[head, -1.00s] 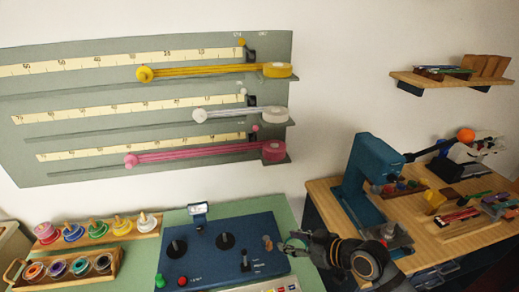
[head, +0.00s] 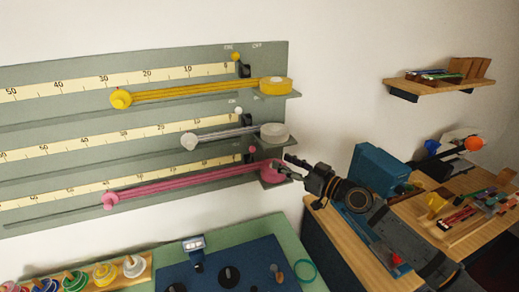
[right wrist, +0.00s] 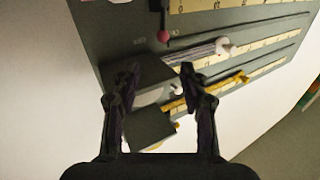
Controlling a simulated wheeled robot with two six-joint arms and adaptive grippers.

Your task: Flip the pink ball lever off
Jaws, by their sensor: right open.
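The pink ball lever (head: 251,149) stands at the right end of the lowest row of the wall board. Its small pink ball sits on a dark base; its exact tilt is hard to judge. It also shows in the right wrist view (right wrist: 163,36), near the top, close to two small labels. My right gripper (head: 286,169) is at the pink roll, right of and below the lever, apart from the ball. In the right wrist view the gripper (right wrist: 158,72) has its fingers spread with nothing held. My left gripper is out of view.
The pink roll (head: 270,172) on its ledge is close to my right fingers. The white ball lever (head: 238,110) and yellow ball lever (head: 236,56) are above. A blue panel (head: 225,268) lies below.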

